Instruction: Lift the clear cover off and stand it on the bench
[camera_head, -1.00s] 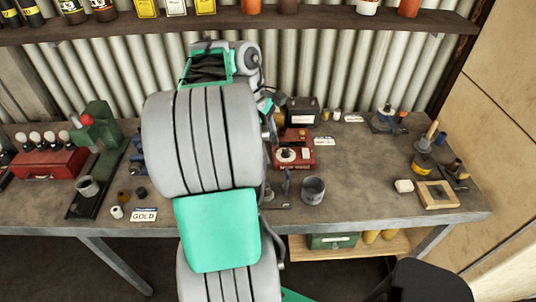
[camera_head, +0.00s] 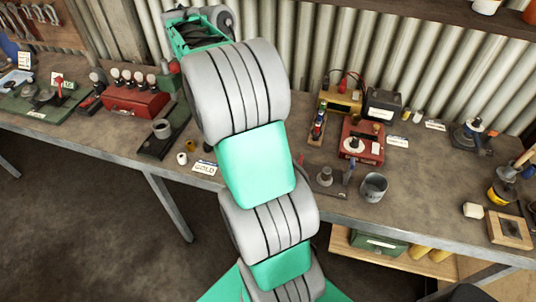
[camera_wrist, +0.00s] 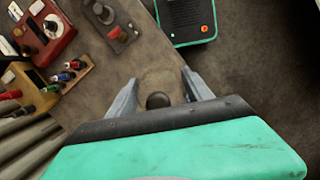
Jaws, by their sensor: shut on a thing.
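In the wrist view my gripper (camera_wrist: 158,97) is shut on the dark round knob of the clear cover (camera_wrist: 167,77). The cover itself shows only as a faint, pale round outline below the fingers. It appears held above the bench (camera_head: 95,138), near its front edge; its exact height is hard to judge. In the head view my own arm hides the gripper and the cover.
A red box (camera_head: 362,141), a yellow box (camera_head: 340,97), a board with coloured jacks (camera_head: 318,128) and a grey cup (camera_head: 373,187) stand right of my arm. A red case (camera_head: 136,102) and a dark-based press (camera_head: 162,130) stand left. Bare bench lies between the cup and the pale block (camera_head: 473,210).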

